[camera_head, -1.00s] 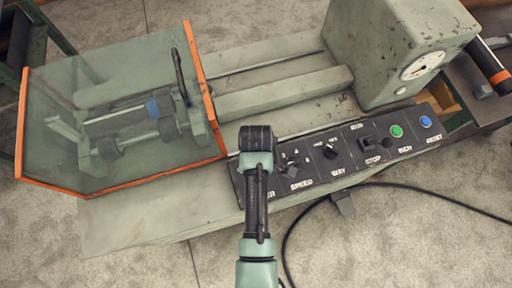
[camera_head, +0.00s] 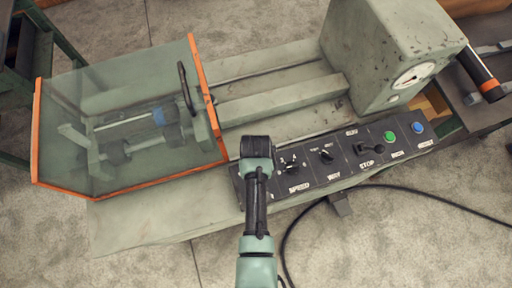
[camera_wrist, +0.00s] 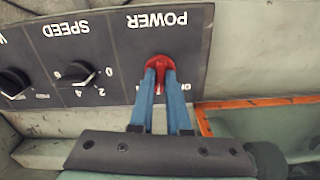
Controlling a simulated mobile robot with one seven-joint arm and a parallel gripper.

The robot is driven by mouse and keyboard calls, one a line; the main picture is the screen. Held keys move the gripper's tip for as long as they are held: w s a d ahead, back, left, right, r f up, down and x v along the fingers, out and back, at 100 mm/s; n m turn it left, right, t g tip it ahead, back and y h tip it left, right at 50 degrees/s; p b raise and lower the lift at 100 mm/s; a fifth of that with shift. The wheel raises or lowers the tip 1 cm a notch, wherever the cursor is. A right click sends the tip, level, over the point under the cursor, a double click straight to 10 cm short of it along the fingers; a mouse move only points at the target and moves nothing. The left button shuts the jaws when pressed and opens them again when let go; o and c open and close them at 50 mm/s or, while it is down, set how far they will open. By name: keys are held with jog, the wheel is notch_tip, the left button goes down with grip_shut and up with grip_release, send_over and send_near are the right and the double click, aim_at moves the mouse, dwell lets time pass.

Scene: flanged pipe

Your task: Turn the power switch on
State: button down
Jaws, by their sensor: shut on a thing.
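The power switch is a red knob (camera_wrist: 158,63) on the dark control panel (camera_wrist: 193,62) under the word POWER in the wrist view. My gripper (camera_wrist: 160,70) has two blue fingers closed on the red knob. The fingers cover most of the small labels below it, so I cannot read its position for certain. In the head view my arm's end hides the switch and the fingers at the left end of the panel (camera_head: 335,163).
The speed knob (camera_wrist: 78,74) sits beside the power switch. The head view shows a clear guard with an orange frame (camera_head: 202,95), a green button (camera_head: 390,136) and a blue button (camera_head: 418,127). A black cable (camera_head: 430,198) lies on the floor.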

jog(key=m+p, duration=0.1)
jog(key=m, duration=0.2)
jog(key=shift+r+m, duration=0.1)
jog(key=shift+m, duration=0.2)
jog(key=shift+m+p, duration=0.3)
jog(key=shift+m, duration=1.5)
jog(key=shift+w, duration=0.1)
jog(key=c, duration=0.9)
grip_release()
notch_tip(320, 180, up, 13)
jog(key=shift+f, duration=0.1)
